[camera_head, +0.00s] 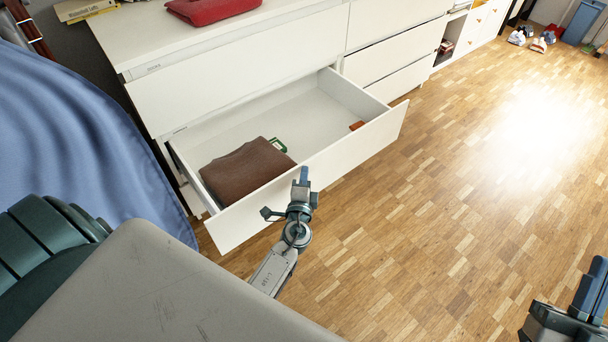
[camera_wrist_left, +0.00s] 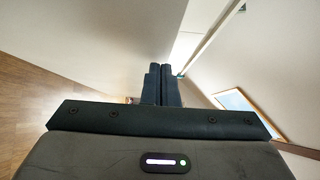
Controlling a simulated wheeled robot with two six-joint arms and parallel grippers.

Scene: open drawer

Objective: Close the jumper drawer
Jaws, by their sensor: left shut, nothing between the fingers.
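The jumper drawer (camera_head: 352,152) is a white drawer pulled well out of the dresser. A folded brown jumper (camera_head: 243,170) lies inside at its left end. My left gripper (camera_head: 304,177) is in front of the drawer's front panel, near its middle, with its fingertips close to the top edge. I cannot tell whether they touch the panel. In the left wrist view its dark fingers (camera_wrist_left: 162,84) are together and empty, with pale surfaces around them. My right gripper (camera_head: 588,290) is at the lower right, away from the drawer; its finger gap is unclear.
The drawer also holds a green item (camera_head: 279,145) and a small orange-brown item (camera_head: 357,126). A blue cloth (camera_head: 85,135) hangs left of the white dresser (camera_head: 230,60). A red folded item (camera_head: 212,9) lies on top. The wooden floor (camera_head: 430,220) to the right is clear.

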